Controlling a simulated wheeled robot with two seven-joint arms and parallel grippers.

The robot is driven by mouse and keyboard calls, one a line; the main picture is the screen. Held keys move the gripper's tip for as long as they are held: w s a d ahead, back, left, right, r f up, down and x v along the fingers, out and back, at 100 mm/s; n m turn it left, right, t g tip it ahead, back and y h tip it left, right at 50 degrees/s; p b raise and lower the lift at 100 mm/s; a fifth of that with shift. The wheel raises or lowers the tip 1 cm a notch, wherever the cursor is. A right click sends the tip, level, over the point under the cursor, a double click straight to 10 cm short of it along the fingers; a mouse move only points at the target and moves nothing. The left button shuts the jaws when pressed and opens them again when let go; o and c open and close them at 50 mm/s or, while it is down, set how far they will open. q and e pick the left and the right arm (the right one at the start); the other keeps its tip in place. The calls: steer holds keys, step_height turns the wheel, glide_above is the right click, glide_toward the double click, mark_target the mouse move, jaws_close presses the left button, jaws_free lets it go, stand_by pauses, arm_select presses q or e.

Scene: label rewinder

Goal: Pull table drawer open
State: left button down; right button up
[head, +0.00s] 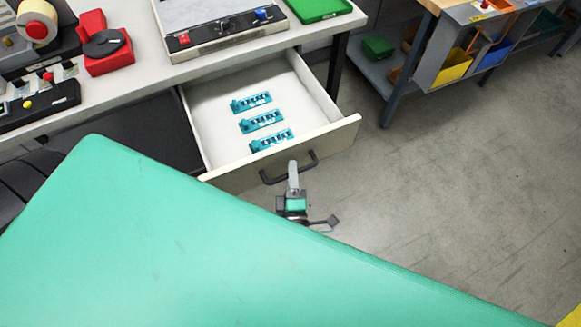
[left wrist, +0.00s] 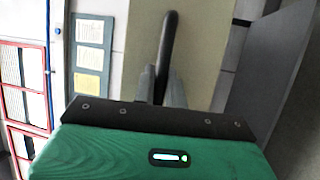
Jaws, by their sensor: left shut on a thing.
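The table drawer (head: 205,122) is pulled out from under the work table, with its white inside showing. Its pale front panel (head: 340,136) carries a dark bar handle (head: 312,162). My left gripper (head: 293,174) is shut on the handle, near its middle. In the left wrist view the handle (left wrist: 171,38) rises as a dark bar between the two grey fingers of the left gripper (left wrist: 163,84). Several teal parts with dark slots (head: 262,121) lie in a row inside the drawer. My right gripper is not in view.
The work table (head: 150,72) bears a control box (head: 215,35), a red device (head: 105,45) and a green tray (head: 318,8). A shelf unit with coloured bins (head: 452,68) stands at the upper right. Bare floor (head: 450,180) lies right of the drawer. My green arm hides the lower left.

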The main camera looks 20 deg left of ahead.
arm_select(q)
steer(key=c, duration=1.5)
jaws_free()
steer(key=shift+o, duration=0.2)
steer(key=shift+s+f, duration=0.1)
steer(key=v, duration=0.7)
steer(key=shift+b, duration=0.4)
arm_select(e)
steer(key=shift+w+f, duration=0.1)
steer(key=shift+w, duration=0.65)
arm_select(q)
steer(key=shift+s+d, duration=0.1)
